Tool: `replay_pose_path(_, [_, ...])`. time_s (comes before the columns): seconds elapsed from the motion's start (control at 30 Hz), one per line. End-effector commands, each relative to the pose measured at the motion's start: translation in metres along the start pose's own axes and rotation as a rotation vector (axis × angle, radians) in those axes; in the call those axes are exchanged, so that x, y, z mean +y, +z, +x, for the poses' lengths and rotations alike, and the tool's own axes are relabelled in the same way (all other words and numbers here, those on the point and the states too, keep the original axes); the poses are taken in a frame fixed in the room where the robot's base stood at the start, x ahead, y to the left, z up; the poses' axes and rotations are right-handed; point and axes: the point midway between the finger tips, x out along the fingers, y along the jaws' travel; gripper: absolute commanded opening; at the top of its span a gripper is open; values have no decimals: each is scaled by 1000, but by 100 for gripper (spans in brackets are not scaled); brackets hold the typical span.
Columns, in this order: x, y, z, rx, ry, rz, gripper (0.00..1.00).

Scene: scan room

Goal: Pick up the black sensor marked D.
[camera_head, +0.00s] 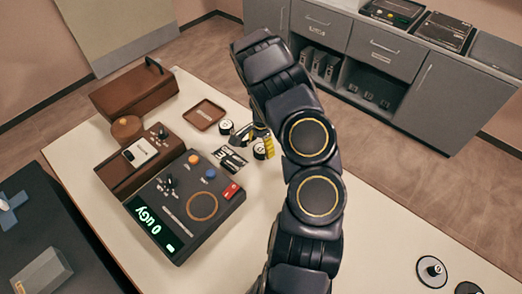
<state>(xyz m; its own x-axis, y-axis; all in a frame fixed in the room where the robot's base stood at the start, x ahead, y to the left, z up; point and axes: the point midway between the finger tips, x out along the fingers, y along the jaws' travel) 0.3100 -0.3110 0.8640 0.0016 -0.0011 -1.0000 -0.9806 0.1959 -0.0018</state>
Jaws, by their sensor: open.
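Small black round sensors with pale tops stand on the cream table. One sensor (226,127) is left of my gripper, and another sensor (259,151) is right below it, close to the fingers. The marks on their tops are too small to read, so I cannot tell which is D. My gripper (256,140) is open, low over the table between these two, with yellow on one finger. My arm covers the table to the right of it, and part of the fingers is hard to make out.
A dark meter (190,205) reading "0 uGy" lies left of my gripper, with a printed card (231,159) beside it. A brown tray (204,114) and brown case (133,93) are behind. Table between is clear.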

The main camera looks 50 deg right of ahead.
Motion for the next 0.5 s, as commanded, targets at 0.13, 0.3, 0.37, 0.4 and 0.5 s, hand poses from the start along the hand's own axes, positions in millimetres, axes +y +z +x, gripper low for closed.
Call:
replay_pose_path(0.13, [2, 1, 21, -5, 6, -1, 62])
replay_pose_path(0.3, [1, 1, 23, -2, 3, -1, 62])
replay_pose_path(0.37, [1, 1, 23, -2, 2, -1, 62])
replay_pose_path(0.4, [1, 1, 23, -2, 3, -1, 54])
replay_pose_path(0.5, [1, 1, 23, -2, 2, -2, 19])
